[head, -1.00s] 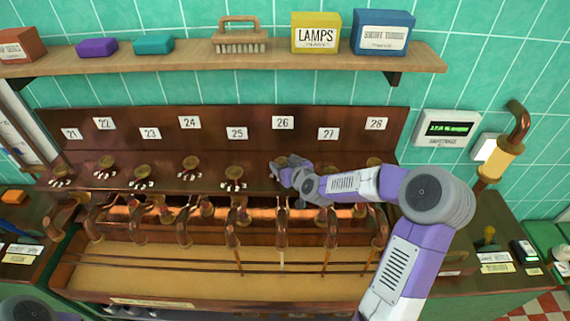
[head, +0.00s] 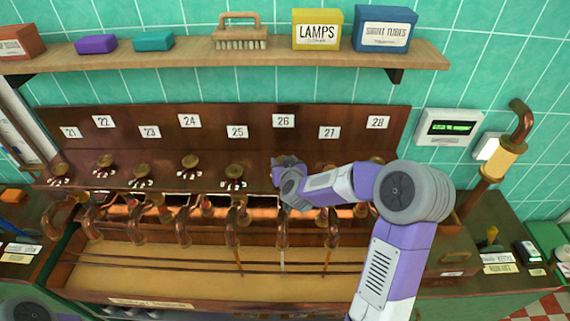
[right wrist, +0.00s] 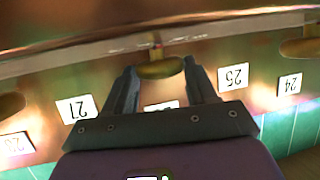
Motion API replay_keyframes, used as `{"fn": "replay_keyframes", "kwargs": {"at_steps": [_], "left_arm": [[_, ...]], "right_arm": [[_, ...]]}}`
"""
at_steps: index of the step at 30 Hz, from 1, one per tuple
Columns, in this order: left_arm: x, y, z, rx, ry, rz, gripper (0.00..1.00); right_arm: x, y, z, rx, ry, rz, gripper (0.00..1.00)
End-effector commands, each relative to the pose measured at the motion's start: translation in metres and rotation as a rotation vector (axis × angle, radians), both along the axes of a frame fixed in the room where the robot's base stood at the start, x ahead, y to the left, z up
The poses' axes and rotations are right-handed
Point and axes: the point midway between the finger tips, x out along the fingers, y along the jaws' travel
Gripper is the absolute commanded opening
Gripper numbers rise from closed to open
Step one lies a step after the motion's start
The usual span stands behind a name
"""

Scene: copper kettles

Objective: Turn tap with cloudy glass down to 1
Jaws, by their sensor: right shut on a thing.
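My right gripper (head: 280,165) is at the tap under plate 26 (head: 283,121) and mostly hides that tap's knob in the head view. In the right wrist view its two fingers (right wrist: 160,75) are on either side of a round brass knob (right wrist: 160,69), shut on it. Below this tap's spout (head: 282,236) hangs a whitish, cloudy-looking glass tube (head: 282,260); the tubes beside it look amber. The knob's scale marks are hidden by my gripper. My left gripper is out of view.
Brass knobs under plates 25 (head: 234,171) and 24 (head: 189,161) stand to the left. My right arm covers the taps under 27 and 28. A shelf (head: 200,60) with boxes and a brush hangs above. A lit display panel (head: 449,128) is on the wall.

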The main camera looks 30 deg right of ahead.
Motion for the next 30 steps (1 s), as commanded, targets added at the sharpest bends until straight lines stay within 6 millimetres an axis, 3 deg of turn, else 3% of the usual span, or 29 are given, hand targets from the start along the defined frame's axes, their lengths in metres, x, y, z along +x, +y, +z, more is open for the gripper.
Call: {"fn": "replay_keyframes", "kwargs": {"at_steps": [15, 30], "left_arm": [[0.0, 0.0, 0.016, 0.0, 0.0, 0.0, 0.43], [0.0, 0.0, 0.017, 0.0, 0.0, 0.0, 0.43]], "right_arm": [[0.003, 0.005, 0.001, -0.002, 0.0, -0.234, 0.26], [0.003, 0.004, 0.0, -0.001, -0.001, -0.27, 0.26]]}}
